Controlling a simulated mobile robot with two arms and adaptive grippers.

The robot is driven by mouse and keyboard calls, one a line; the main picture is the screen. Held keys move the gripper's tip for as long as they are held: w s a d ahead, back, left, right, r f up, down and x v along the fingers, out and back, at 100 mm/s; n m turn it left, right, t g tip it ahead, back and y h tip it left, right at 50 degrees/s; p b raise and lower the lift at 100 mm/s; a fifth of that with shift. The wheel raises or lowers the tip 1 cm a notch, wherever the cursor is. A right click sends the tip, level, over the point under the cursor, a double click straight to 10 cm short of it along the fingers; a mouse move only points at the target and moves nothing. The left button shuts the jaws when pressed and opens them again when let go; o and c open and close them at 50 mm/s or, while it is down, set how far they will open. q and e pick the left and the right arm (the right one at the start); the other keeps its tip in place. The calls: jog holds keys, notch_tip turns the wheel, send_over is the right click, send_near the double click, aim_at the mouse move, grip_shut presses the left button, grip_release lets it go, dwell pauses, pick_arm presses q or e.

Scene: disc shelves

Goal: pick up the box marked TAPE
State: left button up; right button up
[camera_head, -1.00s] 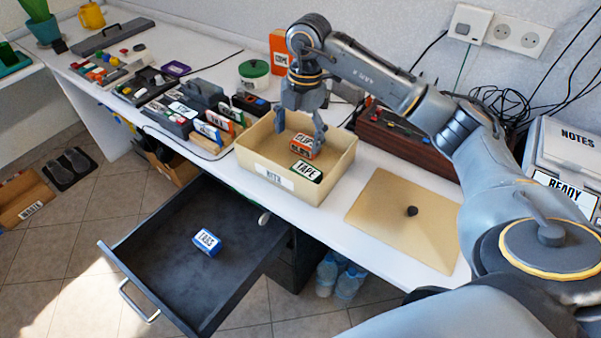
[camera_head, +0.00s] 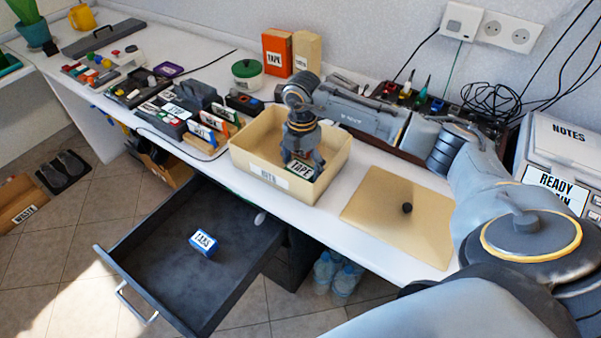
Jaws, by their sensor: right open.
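The small box marked TAPE (camera_head: 299,172), white-labelled with dark green sides, lies in the open beige box (camera_head: 252,168) on the white counter. My right gripper (camera_head: 302,172) points down inside the beige box, right at the TAPE box and partly covering it. Its jaws are open; I cannot tell whether the fingers touch the TAPE box. The orange box seen beside it earlier is hidden behind the gripper. My left gripper is not in view.
A flat beige lid (camera_head: 400,218) with a dark knob lies to the right. An open dark drawer (camera_head: 165,262) below the counter holds a blue TABS box (camera_head: 204,243).

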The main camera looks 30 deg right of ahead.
jog(key=shift+f, duration=0.7)
jog(key=c, duration=0.9)
jog(key=shift+r, duration=0.1)
jog(key=shift+c, duration=0.2)
